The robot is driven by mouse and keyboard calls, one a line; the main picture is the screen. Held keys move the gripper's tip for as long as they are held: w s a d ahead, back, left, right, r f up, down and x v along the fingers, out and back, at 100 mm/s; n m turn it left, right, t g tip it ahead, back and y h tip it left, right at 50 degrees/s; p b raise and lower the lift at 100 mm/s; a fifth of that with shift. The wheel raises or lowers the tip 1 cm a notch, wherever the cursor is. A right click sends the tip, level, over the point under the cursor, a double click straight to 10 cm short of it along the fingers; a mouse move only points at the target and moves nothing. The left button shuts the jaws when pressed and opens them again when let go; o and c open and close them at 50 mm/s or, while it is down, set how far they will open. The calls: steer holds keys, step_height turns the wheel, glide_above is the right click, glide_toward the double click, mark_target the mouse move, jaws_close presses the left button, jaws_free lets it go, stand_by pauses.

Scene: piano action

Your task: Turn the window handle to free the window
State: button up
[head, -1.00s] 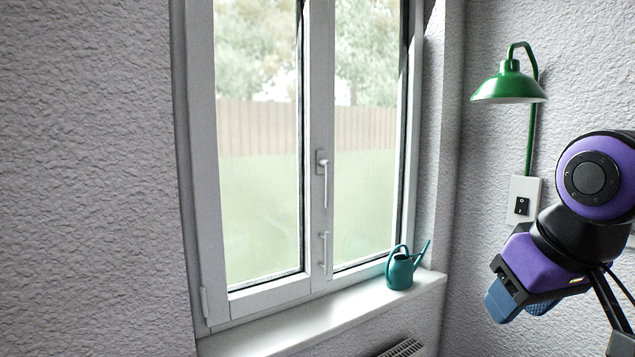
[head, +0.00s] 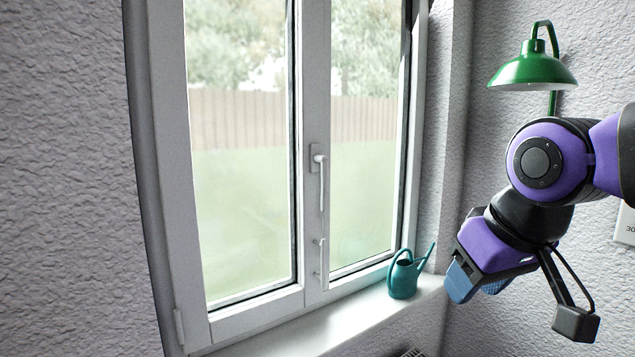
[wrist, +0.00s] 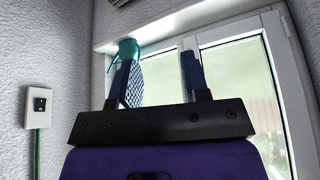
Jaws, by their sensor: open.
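The white window (head: 310,200) has two panes with a mullion between them. A white window handle (head: 321,180) hangs straight down from its plate on the mullion. A second small white fitting (head: 321,262) sits lower on the mullion. My gripper (head: 474,284) is at the right, in front of the side wall, well apart from the handle and pointing down and left. In the wrist view its two blue fingers (wrist: 162,82) stand apart with nothing held between them. The window (wrist: 240,70) shows behind them, appearing upside down; I cannot make out the handle there.
A teal watering can (head: 404,276) stands at the right end of the white sill (head: 345,328). A green wall lamp (head: 533,68) hangs above my arm. A light switch (wrist: 38,105) shows on the wall in the wrist view. The space before the window is clear.

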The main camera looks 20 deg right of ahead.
steer(key=n+t+y, duration=0.6)
steer(key=t+y, duration=0.3)
steer(key=t, duration=0.1)
glide_toward(324, 183)
steer(key=shift+t, duration=0.3)
steer(key=x, duration=1)
steer(key=shift+w+d+f, duration=0.1)
steer(key=shift+w+f, duration=0.25)
jaws_close()
